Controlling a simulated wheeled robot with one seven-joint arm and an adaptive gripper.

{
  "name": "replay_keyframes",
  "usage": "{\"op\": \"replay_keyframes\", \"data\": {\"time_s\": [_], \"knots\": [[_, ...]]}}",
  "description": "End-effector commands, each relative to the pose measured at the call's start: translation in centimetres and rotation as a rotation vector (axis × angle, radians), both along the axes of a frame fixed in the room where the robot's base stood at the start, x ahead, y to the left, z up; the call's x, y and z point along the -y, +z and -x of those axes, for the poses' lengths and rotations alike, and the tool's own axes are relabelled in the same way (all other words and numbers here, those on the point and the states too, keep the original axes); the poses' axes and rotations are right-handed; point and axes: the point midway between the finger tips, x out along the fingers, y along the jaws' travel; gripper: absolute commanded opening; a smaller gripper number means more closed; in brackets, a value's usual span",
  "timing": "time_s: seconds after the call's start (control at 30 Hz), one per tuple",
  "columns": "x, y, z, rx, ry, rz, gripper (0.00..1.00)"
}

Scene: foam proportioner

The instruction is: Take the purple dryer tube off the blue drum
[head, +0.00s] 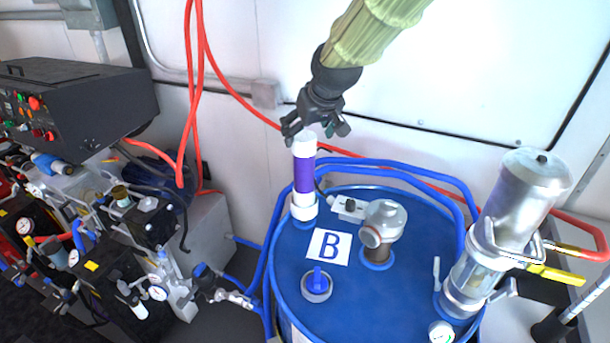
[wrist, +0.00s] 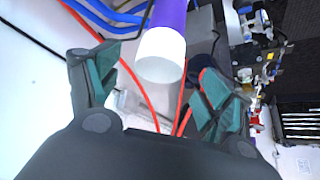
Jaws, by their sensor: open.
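The purple dryer tube (head: 304,176) stands upright at the back left of the blue drum (head: 345,288), with a white cap on top and a white fitting at its base. My gripper (head: 316,131) is open at the tube's top in the head view. In the wrist view, my gripper's two green-padded fingers (wrist: 158,88) are spread wide, one on each side of the tube. The tube's white cap (wrist: 160,58) faces the camera there, with the purple body (wrist: 171,14) behind it. I see no finger touching the tube.
A brown fitting with a grey cap (head: 378,242) and a blue-handled cap (head: 317,285) stand on the drum top. A clear-and-metal filter (head: 490,240) is at the right. Blue rails (head: 400,168) run behind the tube, and a red hose (head: 240,97) hangs near the wall.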

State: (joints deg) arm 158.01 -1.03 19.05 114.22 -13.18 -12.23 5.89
Motion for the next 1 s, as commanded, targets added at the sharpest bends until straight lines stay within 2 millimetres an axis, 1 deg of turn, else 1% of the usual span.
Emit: {"op": "replay_keyframes", "data": {"time_s": [0.43, 0.6, 0.8, 0.87, 1.0], "knots": [[-0.7, -3.4, -2.0, -0.003, 0.001, 0.000, 0.80], [-0.9, -3.8, -2.2, 0.000, 0.001, -0.001, 0.80], [-0.9, -3.8, -2.3, 0.000, 0.001, -0.001, 0.80], [-0.9, -3.8, -2.3, 0.000, 0.001, -0.001, 0.71], [-0.9, -3.8, -2.2, 0.000, 0.001, -0.001, 0.45]]}}
